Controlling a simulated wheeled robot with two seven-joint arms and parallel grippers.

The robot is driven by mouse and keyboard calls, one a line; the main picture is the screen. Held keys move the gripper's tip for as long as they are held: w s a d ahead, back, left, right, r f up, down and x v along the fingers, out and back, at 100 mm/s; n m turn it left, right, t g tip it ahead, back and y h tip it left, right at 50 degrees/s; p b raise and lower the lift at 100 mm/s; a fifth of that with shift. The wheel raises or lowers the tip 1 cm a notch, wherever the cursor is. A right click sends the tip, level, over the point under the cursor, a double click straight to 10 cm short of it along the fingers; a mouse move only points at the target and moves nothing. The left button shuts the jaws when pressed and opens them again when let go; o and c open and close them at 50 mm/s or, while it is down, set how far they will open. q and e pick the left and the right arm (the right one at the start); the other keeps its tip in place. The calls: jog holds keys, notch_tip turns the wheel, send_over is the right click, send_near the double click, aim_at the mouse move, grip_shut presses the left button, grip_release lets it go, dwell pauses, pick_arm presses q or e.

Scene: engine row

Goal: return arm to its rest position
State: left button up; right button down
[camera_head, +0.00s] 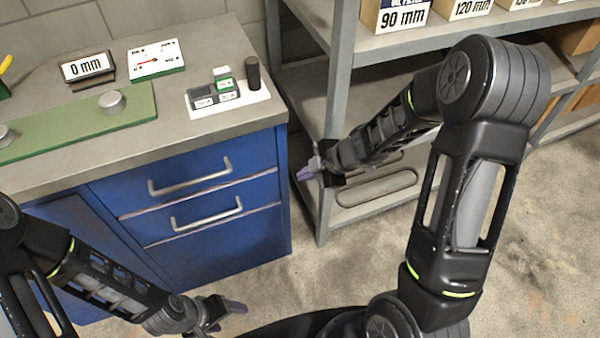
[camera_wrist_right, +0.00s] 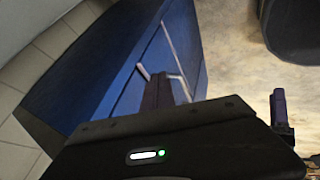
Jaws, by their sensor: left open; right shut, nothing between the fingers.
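My right arm (camera_head: 462,200) reaches up from the lower right and bends back toward the left. My right gripper (camera_head: 308,172) is shut and empty. It is in the air between the blue cabinet (camera_head: 215,247) and the grey shelf rack (camera_head: 338,120), and touches nothing that I can make out. My left gripper (camera_head: 228,308) is open and empty, low in front of the cabinet at the bottom of the head view. In the right wrist view the cabinet front (camera_wrist_right: 125,65) lies beyond the dark gripper body.
On the bench top are a green plate (camera_head: 85,125) with round metal pieces, a 0 mm sign (camera_head: 84,67), a gauge card (camera_head: 156,57) and a white tray (camera_head: 262,95) with small blocks. Labelled boxes (camera_head: 398,15) stand on the rack. Bare floor (camera_head: 545,220) lies at right.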

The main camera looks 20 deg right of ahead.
jog(key=shift+w, duration=0.1)
dwell(0.5)
jog(key=s+a+f+m+g, duration=0.2)
jog(key=s+a+f+m, duration=0.5)
jog(key=s, duration=0.4)
jog(key=s+a+f+m+g, duration=0.3)
jog(key=s+a+f+m, duration=0.5)
jog(key=s+f+m, duration=0.2)
jog(key=shift+s+a+m, duration=0.25)
jog(key=shift+s+m, duration=0.5)
jog(key=shift+m, duration=0.05)
